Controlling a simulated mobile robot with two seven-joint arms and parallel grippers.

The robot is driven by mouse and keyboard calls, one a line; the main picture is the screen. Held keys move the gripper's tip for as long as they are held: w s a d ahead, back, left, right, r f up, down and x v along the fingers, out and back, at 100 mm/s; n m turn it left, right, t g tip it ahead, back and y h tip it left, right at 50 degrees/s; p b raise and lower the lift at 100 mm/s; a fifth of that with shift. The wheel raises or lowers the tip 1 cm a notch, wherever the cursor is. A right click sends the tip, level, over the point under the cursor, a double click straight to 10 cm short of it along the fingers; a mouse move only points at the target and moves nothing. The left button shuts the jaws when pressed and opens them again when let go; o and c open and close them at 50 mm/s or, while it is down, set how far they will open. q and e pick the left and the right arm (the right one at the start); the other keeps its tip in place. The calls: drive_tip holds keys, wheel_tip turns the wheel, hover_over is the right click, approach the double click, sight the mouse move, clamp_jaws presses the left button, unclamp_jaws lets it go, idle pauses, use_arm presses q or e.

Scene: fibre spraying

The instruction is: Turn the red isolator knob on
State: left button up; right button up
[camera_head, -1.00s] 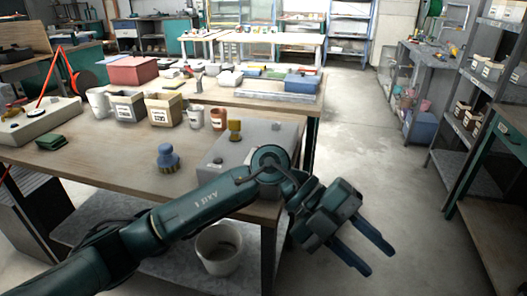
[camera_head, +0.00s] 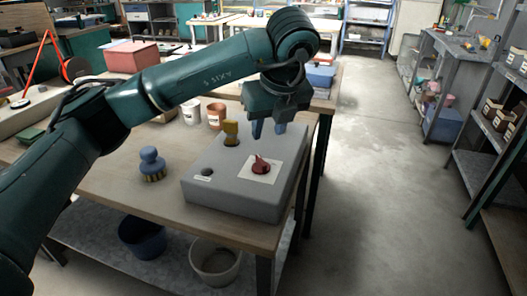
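The red isolator knob (camera_head: 261,166) sits on a pale square plate (camera_head: 270,175) on top of a grey box (camera_head: 222,199) near the table's right edge. A pointed tip on the knob faces up and slightly left in the picture. My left gripper (camera_head: 268,130) hangs over the back part of the grey box with its fingers down. Its two blue fingers stand apart with nothing between them. It is above and behind the knob in the picture and does not touch it. My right gripper is out of view.
A blue-handled brush (camera_head: 151,163) stands on the wooden table (camera_head: 106,185) to the left. An orange cup (camera_head: 216,116) and a white cup (camera_head: 191,112) stand behind. The floor to the right is clear.

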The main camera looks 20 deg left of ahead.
sight(261, 159)
use_arm(q)
drive_tip(key=p+x, duration=0.1)
drive_tip(key=x, duration=0.9)
drive_tip(key=shift+f, duration=0.4)
drive_tip(key=shift+c, duration=0.4)
clamp_jaws()
